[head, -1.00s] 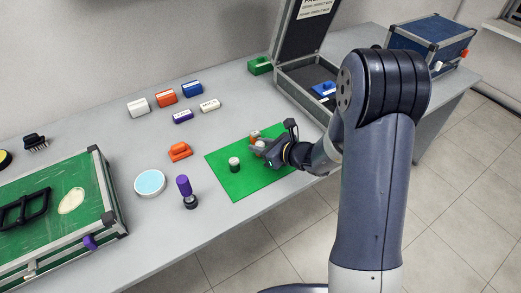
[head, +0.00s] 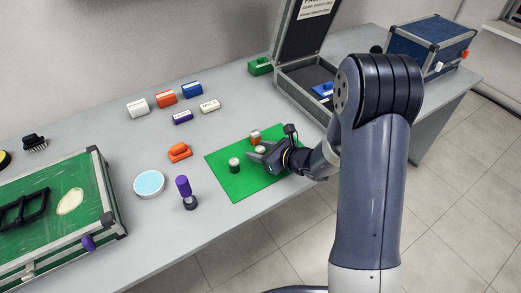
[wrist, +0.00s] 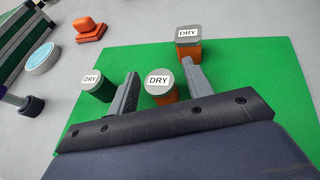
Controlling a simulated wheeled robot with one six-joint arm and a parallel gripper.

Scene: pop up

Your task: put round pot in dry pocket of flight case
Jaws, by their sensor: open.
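Three pots with grey lids marked DRY stand on a green mat (head: 236,187). A round orange pot (wrist: 160,97) is between the fingertips of my open gripper (wrist: 162,86), with gaps on both sides. In the head view, its pale lid (head: 261,149) shows between the fingers of my gripper (head: 261,154). A round dark green pot (wrist: 97,88) stands outside the left finger; it also shows in the head view (head: 234,166). A square orange pot (wrist: 188,48) is just beyond the right finger. The flight case (head: 291,88) stands open at the back right; its pockets are unclear.
A blue block (head: 323,90) lies in the case. Several coloured blocks, including a green one (head: 260,66), line the wall side. An orange object (head: 179,152), a round pale-blue-topped disc (head: 149,184) and a purple-handled tool (head: 185,190) lie left of the mat.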

